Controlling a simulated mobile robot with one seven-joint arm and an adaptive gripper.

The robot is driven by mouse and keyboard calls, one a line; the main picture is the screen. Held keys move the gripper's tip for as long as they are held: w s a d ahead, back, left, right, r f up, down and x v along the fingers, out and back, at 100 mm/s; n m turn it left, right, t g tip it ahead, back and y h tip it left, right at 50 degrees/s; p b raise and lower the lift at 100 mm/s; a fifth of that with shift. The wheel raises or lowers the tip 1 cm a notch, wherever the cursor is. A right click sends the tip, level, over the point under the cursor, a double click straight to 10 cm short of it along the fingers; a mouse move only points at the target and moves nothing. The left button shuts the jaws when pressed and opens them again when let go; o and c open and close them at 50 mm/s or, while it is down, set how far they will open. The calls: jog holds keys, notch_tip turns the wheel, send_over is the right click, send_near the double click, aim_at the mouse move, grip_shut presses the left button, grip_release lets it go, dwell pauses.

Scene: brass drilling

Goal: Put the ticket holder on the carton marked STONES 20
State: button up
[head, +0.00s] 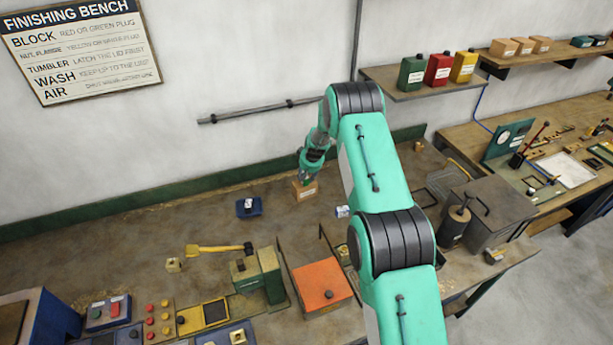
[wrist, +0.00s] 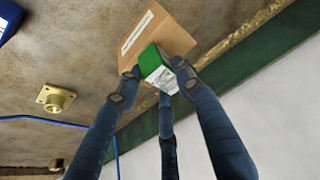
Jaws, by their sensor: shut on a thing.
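My gripper (head: 311,165) is at the back of the bench, directly over a small brown carton (head: 304,191). In the wrist view my gripper (wrist: 156,82) has its fingers closed around a small green and white piece (wrist: 150,62), which looks like the ticket holder. The carton (wrist: 168,32) lies just beyond this piece, which overlaps one edge of it in the picture. I cannot tell whether the two touch. The carton has a white label whose words are too small to read. The held piece is hidden by my gripper in the head view.
A dark blue tray (head: 247,208) stands left of the carton, and a small white and blue pack (head: 342,211) lies to its right. A brass flange (wrist: 55,98) lies on the bench in the wrist view. The green back strip (head: 180,193) runs behind.

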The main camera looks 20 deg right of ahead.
jog(key=shift+f, duration=0.15)
jog(key=o, duration=1.2)
jog(key=shift+c, duration=0.2)
jog(key=shift+r, duration=0.2)
jog(key=shift+r, duration=0.15)
jog(key=b+v, duration=0.1)
jog(key=v, duration=1)
jog(key=shift+s+r+b, duration=0.25)
jog(key=shift+b, duration=0.1)
